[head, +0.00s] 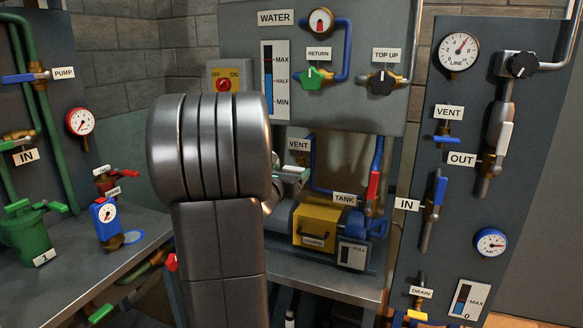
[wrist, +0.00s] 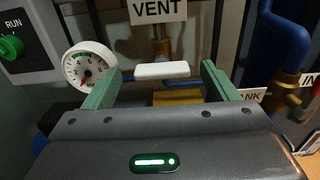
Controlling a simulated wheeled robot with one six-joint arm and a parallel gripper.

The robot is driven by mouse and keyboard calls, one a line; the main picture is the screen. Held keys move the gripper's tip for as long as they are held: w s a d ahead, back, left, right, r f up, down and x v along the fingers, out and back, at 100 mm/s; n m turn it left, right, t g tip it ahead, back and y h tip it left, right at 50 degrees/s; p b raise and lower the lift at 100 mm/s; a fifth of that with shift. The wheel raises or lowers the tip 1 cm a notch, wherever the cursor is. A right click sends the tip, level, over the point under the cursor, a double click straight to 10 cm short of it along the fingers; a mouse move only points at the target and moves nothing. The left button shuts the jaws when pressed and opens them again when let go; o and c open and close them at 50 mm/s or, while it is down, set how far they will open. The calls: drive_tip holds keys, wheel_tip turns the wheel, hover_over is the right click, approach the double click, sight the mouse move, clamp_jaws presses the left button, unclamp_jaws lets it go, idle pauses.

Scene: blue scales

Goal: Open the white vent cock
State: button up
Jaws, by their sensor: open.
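The white vent cock's handle (wrist: 162,70) lies crosswise in the wrist view, on a brass body below the VENT sign (wrist: 158,10). My gripper (wrist: 161,74) is open, with one green finger on each side of the handle. The handle shows between the fingertips; I cannot tell how deep it sits between them or whether a finger touches it. In the head view my arm hides most of this spot; only a bit of my gripper (head: 290,174) shows below the VENT sign (head: 298,145).
A round white gauge (wrist: 90,66) is close to the left finger. A blue pipe (wrist: 290,40) and brass fitting stand to the right. The yellow box (head: 317,222) is below. Another VENT cock with a blue handle (head: 447,140) is on the right panel.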

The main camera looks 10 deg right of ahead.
sight(292, 170)
drive_tip(key=shift+x, duration=1.65)
drive_tip(key=shift+d, duration=0.1)
drive_tip(key=c, duration=1)
